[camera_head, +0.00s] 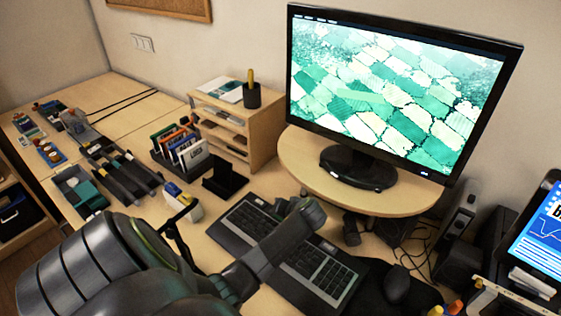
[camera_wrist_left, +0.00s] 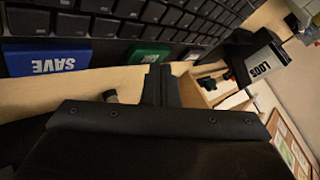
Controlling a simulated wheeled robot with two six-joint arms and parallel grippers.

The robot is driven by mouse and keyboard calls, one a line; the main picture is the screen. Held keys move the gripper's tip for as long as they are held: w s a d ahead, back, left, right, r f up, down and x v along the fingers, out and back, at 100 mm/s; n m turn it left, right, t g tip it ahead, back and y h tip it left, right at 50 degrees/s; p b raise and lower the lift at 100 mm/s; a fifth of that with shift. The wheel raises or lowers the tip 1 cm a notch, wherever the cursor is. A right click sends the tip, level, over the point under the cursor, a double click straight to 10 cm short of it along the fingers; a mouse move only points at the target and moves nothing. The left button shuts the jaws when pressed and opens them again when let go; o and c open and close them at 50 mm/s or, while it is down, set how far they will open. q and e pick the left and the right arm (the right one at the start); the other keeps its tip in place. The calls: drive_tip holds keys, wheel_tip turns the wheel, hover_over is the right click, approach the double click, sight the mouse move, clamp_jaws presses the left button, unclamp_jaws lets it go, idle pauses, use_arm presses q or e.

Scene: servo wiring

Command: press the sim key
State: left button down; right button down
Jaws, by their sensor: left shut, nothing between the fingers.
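In the left wrist view, a green key (camera_wrist_left: 143,54) sits on the near edge of the black keyboard, partly hidden by my fingers; I cannot read its label. A blue key marked SAVE (camera_wrist_left: 48,61) sits to its left. My left gripper (camera_wrist_left: 160,72) is shut and empty, its fingertips overlapping the right part of the green key in the picture. I cannot tell whether they touch it. In the head view, the keyboard (camera_head: 325,266) lies on the desk, with my left arm across it; the coloured keys and fingertips cannot be made out there. My right gripper is out of view.
A monitor (camera_head: 395,85) stands on a raised wooden shelf (camera_head: 320,180) behind the keyboard. A card holder (camera_head: 180,150) and several trays fill the left of the desk. A mouse (camera_head: 397,284) lies right of the keyboard. A box with a LOGS label (camera_wrist_left: 266,62) shows in the wrist view.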

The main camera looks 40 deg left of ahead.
use_arm(q)
drive_tip(key=shift+f, duration=0.35)
idle(0.7)
drive_tip(key=shift+r, duration=0.1)
drive_tip(key=shift+r+p, duration=0.7)
drive_tip(key=shift+p, duration=0.2)
wheel_tip(320, 180, up, 5)
drive_tip(key=p, duration=0.5)
idle(0.6)
